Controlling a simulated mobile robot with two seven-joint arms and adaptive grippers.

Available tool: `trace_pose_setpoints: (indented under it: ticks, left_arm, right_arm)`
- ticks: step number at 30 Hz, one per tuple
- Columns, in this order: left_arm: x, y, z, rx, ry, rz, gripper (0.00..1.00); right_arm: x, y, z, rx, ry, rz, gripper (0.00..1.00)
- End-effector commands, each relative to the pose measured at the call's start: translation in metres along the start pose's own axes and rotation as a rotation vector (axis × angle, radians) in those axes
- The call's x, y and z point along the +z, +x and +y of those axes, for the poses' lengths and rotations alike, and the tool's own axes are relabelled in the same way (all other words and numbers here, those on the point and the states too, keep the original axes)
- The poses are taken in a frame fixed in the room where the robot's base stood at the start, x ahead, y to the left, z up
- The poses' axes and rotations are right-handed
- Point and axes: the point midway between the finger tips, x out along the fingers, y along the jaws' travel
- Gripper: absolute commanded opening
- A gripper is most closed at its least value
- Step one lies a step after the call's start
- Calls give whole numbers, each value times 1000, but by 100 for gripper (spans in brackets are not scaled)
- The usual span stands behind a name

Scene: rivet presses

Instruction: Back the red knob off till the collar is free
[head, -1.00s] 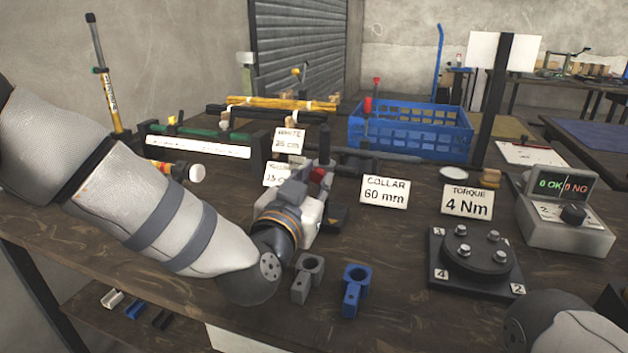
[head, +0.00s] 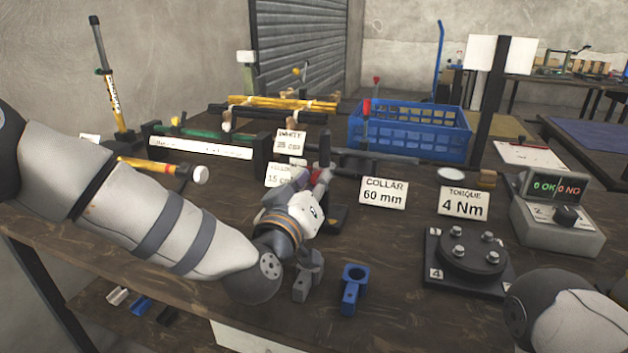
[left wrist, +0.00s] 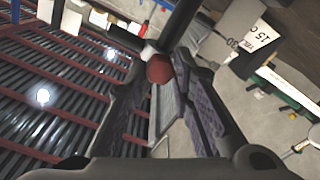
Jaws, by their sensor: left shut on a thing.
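The red knob (left wrist: 159,69) shows between the finger pads of my left gripper (left wrist: 168,88) in the left wrist view, beside a dark bar. In the head view my left gripper (head: 316,190) is shut on the knob, which is mostly covered by the fingers and hand. A dark upright post (head: 325,148) rises just behind the hand. The collar itself cannot be made out clearly behind the gripper. A card reading "COLLAR 60 mm" (head: 383,192) stands to the right of the hand. My right gripper is out of the picture.
A grey clamp piece (head: 307,275) and a blue one (head: 352,288) stand close below the hand. A bolted disc fixture (head: 471,257) and a torque tester (head: 556,222) stand at the right. A blue crate (head: 408,133) is behind.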

Motion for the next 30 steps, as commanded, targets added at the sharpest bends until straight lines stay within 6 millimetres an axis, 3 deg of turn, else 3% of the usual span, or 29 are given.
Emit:
trace_pose_setpoints:
  ticks: [18,30]
  left_arm:
    - [1,0,-2,-1,-581,0,0]
    - [1,0,-2,0,-870,0,0]
  right_arm:
    - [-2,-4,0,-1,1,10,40]
    - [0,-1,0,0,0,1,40]
